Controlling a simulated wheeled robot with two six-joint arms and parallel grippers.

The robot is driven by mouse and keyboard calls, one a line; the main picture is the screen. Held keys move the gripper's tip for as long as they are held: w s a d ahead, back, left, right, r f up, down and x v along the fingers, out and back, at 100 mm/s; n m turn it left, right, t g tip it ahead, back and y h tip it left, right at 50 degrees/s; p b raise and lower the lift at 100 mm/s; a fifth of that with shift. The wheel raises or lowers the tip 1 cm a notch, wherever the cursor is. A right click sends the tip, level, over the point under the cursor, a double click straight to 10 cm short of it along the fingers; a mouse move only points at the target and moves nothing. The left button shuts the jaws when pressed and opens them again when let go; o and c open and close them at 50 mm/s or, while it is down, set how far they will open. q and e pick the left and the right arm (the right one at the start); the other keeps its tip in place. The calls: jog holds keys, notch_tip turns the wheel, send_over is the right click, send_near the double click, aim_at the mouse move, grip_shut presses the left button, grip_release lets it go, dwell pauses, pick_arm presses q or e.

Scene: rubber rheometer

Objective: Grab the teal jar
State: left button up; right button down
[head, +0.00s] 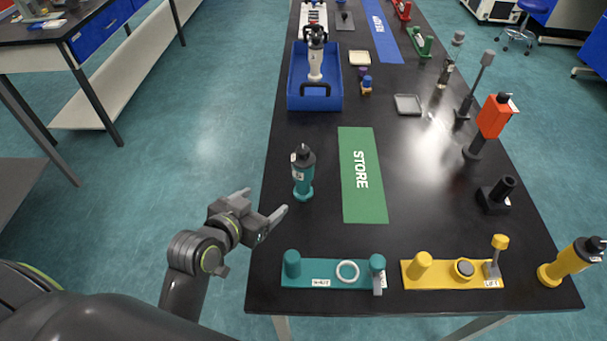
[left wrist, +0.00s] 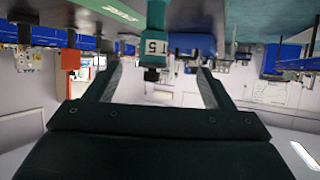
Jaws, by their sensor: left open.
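The teal jar (head: 303,178) stands upright on the black table near its left edge, with a dark top and a white label. It also shows upside down in the left wrist view (left wrist: 155,44), ahead of and roughly between the two fingers. My left gripper (head: 265,201) is open and empty, off the table's left edge, to the left of and nearer than the jar. Its spread fingers also show in the left wrist view (left wrist: 161,85). A gap remains between fingers and jar. My right gripper is not in view.
A green STORE mat (head: 362,190) lies right of the jar. A teal rack with a ring (head: 325,281) and a yellow rack (head: 440,282) lie along the near edge. A blue tray (head: 300,98) stands farther back. The tabletop around the jar is clear.

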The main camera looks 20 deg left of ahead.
aim_at(296, 174)
pick_arm(q)
jog(key=shift+t, duration=0.3)
jog(key=x, duration=0.4)
jog(key=p+x, duration=0.1)
jog(key=x, duration=0.3)
jog(key=r+p+x, duration=0.1)
jog(key=x, duration=0.3)
jog(key=shift+w+d+f, duration=0.1)
jog(key=shift+w+d, duration=0.2)
jog(key=shift+w, duration=0.1)
jog(key=shift+w+d, duration=0.1)
jog(key=shift+w, duration=0.2)
jog(key=shift+d+p+x, duration=0.15)
jog(key=shift+p+x, duration=0.2)
jog(key=shift+x, duration=0.85)
jog(key=shift+d+p+x, duration=0.15)
jog(key=shift+p+x, duration=0.15)
jog(key=shift+x, duration=0.85)
jog(key=shift+s+f, duration=0.1)
jog(key=shift+c, duration=0.2)
jog(key=c, duration=1.1)
